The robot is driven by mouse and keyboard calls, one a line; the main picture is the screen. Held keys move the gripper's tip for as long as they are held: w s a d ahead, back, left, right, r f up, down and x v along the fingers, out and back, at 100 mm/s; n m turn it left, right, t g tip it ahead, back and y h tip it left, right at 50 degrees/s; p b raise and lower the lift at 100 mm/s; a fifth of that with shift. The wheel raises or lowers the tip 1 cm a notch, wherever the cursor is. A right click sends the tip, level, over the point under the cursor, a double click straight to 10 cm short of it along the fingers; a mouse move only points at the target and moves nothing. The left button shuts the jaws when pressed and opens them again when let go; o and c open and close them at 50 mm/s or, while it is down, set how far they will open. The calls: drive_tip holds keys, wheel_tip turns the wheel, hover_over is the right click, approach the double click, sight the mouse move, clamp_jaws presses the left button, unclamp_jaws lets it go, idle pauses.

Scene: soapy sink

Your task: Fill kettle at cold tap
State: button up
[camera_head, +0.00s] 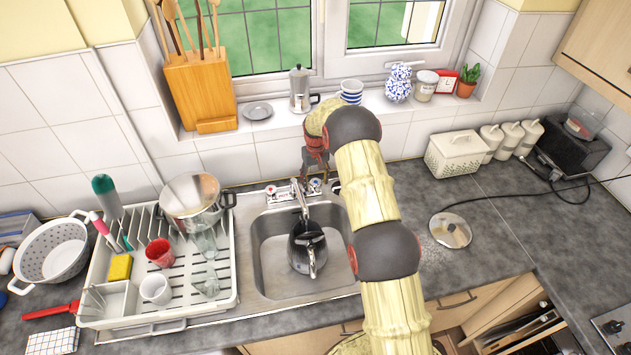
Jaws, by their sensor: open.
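A dark, shiny kettle (307,248) stands in the steel sink basin (270,275), below the end of the spout of the chrome tap (300,200). Its inside and water level cannot be made out. A red-marked tap handle (271,190) is left of the spout. The cold tap handle (315,185), with a blue mark, is right of it. My gripper (317,174) points down just above the cold tap handle, open, with nothing seen between its fingers. Whether it touches the handle cannot be told. My arm hides part of the counter right of the sink.
Left of the sink, a white dish rack (235,262) holds a steel pot (192,196), cups and glasses. A white basket (455,154) and several canisters stand at the back right. A glass lid (450,230) lies on the counter. Jars and a moka pot (300,90) line the windowsill.

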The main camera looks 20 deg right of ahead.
sight(315, 181)
wheel_tip(315, 181, up, 12)
idle(0.6)
